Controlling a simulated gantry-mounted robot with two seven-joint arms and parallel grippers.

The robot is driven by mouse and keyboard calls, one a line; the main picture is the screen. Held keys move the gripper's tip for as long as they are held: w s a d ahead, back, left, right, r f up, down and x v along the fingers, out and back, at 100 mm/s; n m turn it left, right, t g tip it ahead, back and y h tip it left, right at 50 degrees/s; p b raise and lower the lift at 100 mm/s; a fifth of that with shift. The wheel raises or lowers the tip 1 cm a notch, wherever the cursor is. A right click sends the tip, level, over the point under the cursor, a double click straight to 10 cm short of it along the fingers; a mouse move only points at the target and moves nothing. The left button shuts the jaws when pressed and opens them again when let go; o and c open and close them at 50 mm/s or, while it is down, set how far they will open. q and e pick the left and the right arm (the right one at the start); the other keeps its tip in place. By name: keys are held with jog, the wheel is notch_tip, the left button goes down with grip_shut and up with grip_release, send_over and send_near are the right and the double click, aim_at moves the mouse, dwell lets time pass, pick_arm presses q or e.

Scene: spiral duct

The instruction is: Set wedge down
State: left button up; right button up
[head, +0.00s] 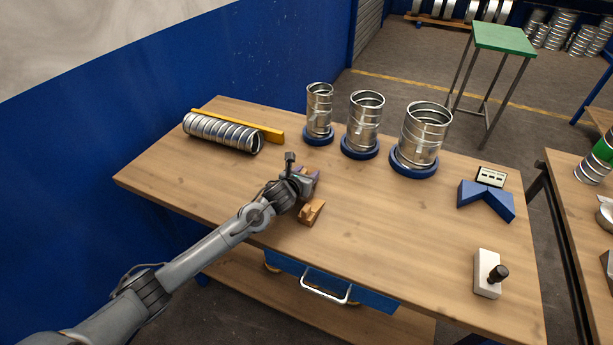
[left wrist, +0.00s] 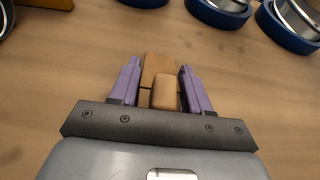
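The wedge (head: 311,212) is a small light-brown wooden piece with a raised block. In the head view it appears on the table, just below my left gripper (head: 309,176). In the left wrist view the wedge (left wrist: 159,80) shows between the two purple fingers of my left gripper (left wrist: 159,75). Narrow gaps seem to show beside it, and the fingers look parted. In the head view the purple fingers appear apart from the wedge, at its upper side. The gripper body hides part of the fingers. My right gripper is not in view.
On the wooden table (head: 400,240), three metal duct pieces stand in blue rings (head: 414,165) at the back. A spiral duct (head: 222,132) lies by a yellow bar (head: 250,126) at back left. A blue angled block (head: 487,199) and a white block with a black knob (head: 488,273) sit right.

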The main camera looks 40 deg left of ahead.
pick_arm(q)
jog(key=c, duration=0.6)
jog(key=shift+r, duration=0.15)
